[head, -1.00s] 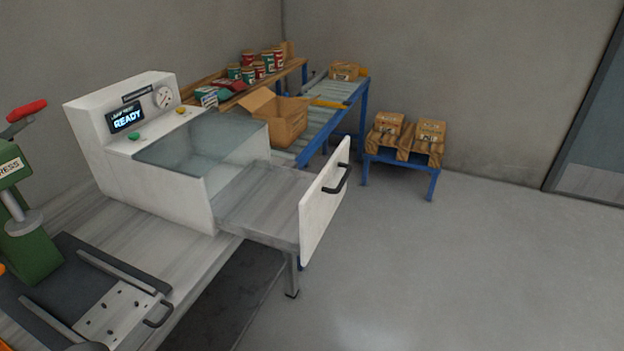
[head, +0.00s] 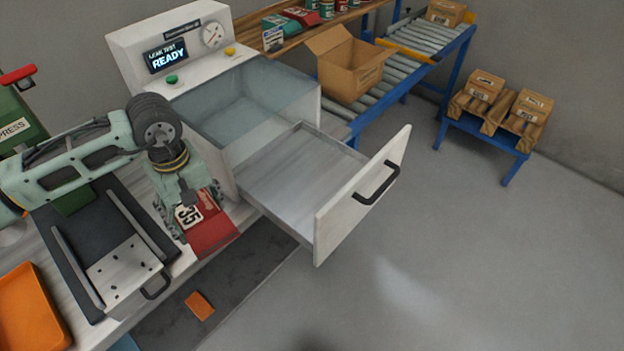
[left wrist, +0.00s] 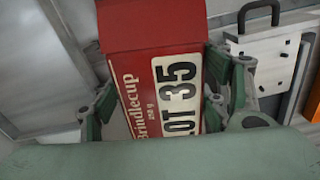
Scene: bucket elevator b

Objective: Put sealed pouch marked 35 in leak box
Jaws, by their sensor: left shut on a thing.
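A red pouch (head: 208,232) with a white label reading 35 is in my left gripper (head: 185,215), beside the open drawer of the leak box. In the left wrist view the pouch (left wrist: 150,75) reads "LOT 35" and "Brindlecup", with the gripper's fingers (left wrist: 165,105) on both sides of it. The leak box (head: 205,95) is white with a clear top and a screen reading "LEAK TEST READY". Its drawer (head: 285,185) is pulled out to the right and looks empty. My right gripper is not in view.
A sealing jig (head: 125,275) with rails and a black handle lies at the left, near an orange tray (head: 30,310). An open cardboard box (head: 350,65) stands on a roller conveyor (head: 425,40) behind. Floor at the right is clear.

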